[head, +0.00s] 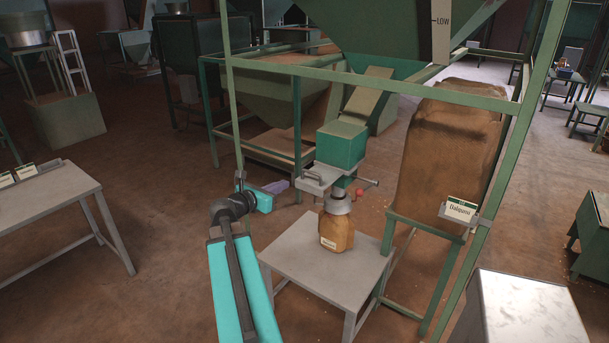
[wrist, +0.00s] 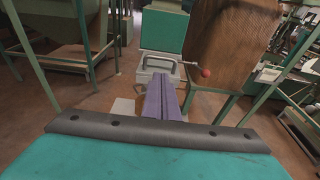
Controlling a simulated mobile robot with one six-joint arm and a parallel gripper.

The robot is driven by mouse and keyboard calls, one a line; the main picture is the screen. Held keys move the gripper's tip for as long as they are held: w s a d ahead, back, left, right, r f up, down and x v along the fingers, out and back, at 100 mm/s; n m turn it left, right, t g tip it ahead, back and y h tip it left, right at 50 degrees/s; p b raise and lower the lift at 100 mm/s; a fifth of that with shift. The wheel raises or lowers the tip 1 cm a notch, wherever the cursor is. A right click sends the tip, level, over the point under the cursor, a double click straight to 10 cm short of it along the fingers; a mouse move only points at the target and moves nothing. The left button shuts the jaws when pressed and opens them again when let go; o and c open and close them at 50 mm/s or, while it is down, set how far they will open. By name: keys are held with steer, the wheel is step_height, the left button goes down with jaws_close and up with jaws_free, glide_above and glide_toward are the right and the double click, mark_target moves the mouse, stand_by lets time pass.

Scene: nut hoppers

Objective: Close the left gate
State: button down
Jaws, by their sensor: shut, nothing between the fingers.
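A grey slide gate (head: 320,178) with a handle sits under the green spout box (head: 341,146) of the hopper; its plate sticks out to the left of the spout. The gate also shows ahead in the wrist view (wrist: 146,78), with its handle (wrist: 157,60) upright at the back. My gripper (head: 284,185) is shut and empty, its purple fingers together. It is left of the gate in the head view, apart from it. In the wrist view the fingers (wrist: 161,82) overlap the lower part of the gate, so contact there cannot be told.
A lever with a red knob (head: 360,192) is right of the spout. Green frame posts (head: 238,120) surround the hopper. A large brown sack (head: 450,150) stands at the right.

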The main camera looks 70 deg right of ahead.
stand_by(0.3)
steer(key=p, duration=0.4)
glide_toward(322, 174)
steer(key=shift+w+a+r, duration=0.2)
steer(key=shift+a+r, duration=0.15)
steer(key=shift+r, duration=0.4)
steer(key=shift+w+a+r, duration=0.2)
steer(key=shift+a+r, duration=0.15)
steer(key=shift+r, duration=0.35)
steer(key=x, duration=0.3)
steer(key=r+x, duration=0.1)
steer(key=x, duration=0.3)
steer(key=r+x, duration=0.1)
steer(key=x, duration=0.2)
steer(key=shift+s+d, duration=0.15)
steer(key=shift+d, duration=0.45)
steer(key=shift+s+d+r, duration=0.1)
steer(key=shift+d+r, duration=0.05)
steer(key=shift+r, duration=0.15)
